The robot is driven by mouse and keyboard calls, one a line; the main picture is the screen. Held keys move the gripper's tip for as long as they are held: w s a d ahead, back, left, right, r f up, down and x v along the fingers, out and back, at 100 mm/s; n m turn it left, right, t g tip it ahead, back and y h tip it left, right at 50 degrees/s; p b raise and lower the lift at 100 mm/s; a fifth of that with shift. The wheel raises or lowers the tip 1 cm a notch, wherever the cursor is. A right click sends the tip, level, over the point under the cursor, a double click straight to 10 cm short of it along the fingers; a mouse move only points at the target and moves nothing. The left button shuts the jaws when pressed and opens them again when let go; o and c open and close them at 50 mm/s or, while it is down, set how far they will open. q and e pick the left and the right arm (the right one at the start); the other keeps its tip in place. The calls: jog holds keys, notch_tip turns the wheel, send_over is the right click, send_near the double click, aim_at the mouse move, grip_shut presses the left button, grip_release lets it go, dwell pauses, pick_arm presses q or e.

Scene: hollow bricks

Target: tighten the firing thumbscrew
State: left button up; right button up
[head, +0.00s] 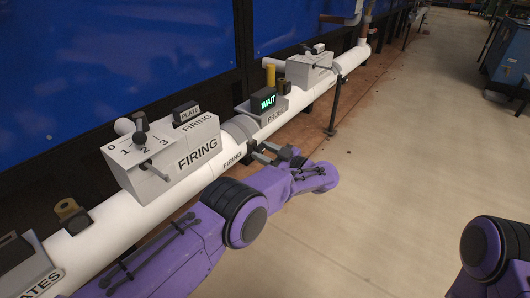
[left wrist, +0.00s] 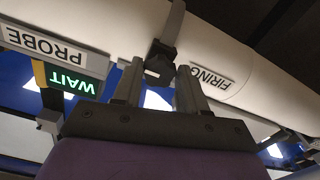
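The firing thumbscrew is a dark knob (left wrist: 160,66) on a band around the white pipe, beside a FIRING label (left wrist: 207,80) in the left wrist view. In the head view that label (head: 232,161) is on the pipe just left of my left gripper (head: 262,152). In the left wrist view my left gripper (left wrist: 159,88) has its two fingers apart, one on each side of the knob's near end. No firm contact with the knob shows. In the head view the gripper partly hides the knob. My right gripper is out of the picture.
A grey FIRING box (head: 196,154) with a numbered dial sits on the pipe (head: 100,228). A lit WAIT display (head: 264,101) with a PROBE label stands beyond it. A support post (head: 334,108) stands under the pipe.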

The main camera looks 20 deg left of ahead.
pick_arm(q)
jog(key=o, duration=0.3)
jog(key=shift+d, duration=0.3)
jog(key=b+v, duration=0.3)
jog(key=v, duration=0.7)
jog(key=shift+b, duration=0.3)
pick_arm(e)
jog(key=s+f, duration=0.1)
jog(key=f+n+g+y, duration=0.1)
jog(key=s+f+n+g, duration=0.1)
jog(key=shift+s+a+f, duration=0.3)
pick_arm(q)
jog(key=shift+s, duration=0.1)
